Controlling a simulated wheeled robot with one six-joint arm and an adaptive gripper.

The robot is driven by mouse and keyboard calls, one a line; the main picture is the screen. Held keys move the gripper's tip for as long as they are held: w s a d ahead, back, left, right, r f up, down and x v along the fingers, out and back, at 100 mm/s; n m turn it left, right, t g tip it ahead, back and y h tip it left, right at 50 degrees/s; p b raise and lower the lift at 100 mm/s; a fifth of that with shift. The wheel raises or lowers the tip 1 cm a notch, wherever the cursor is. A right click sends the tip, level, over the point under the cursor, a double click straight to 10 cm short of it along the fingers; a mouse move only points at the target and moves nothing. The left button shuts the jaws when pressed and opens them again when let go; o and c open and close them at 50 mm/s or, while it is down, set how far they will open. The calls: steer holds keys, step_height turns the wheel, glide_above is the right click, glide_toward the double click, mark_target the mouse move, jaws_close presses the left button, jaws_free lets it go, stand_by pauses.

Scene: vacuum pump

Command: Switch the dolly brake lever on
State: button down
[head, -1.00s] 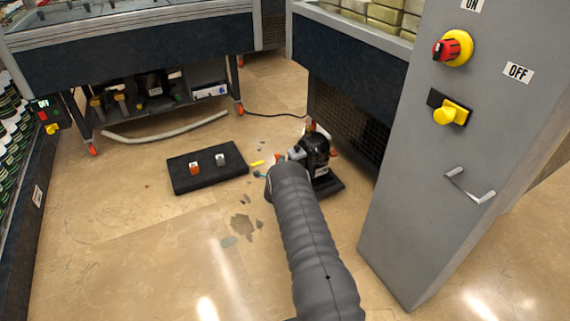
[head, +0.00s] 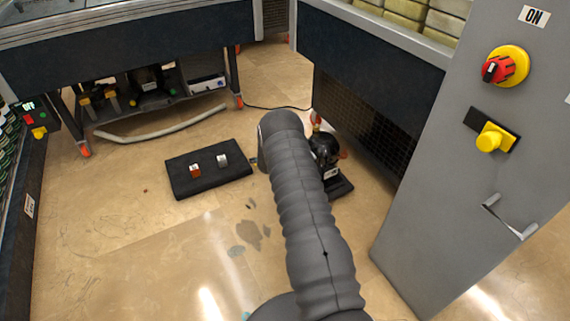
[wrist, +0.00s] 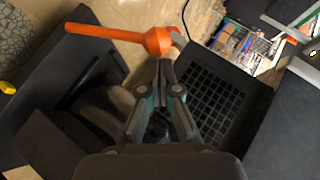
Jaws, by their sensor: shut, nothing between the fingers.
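An orange lever (wrist: 100,34) with a rounded hub shows at the top of the wrist view, its bar pointing left. I take it for the brake lever, but no label shows. My gripper (wrist: 166,66) is shut and empty, its fingertips just below the hub in the picture; I cannot tell whether they touch it. In the head view the black pump (head: 324,150) stands on a dark base (head: 341,189), with small orange parts beside it. My arm hides the gripper and part of the pump there.
A grey pillar (head: 430,220) with red and yellow knobs and a handle (head: 508,216) stands at right. A hose (head: 160,132) lies by the rear bench. Floor at front left is clear.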

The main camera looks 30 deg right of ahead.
steer(key=shift+r, duration=0.75)
steer(key=shift+a, duration=0.1)
steer(key=p+v, duration=0.2)
steer(key=v, duration=0.8)
steer(key=shift+w+r, duration=0.2)
steer(key=shift+r, duration=0.05)
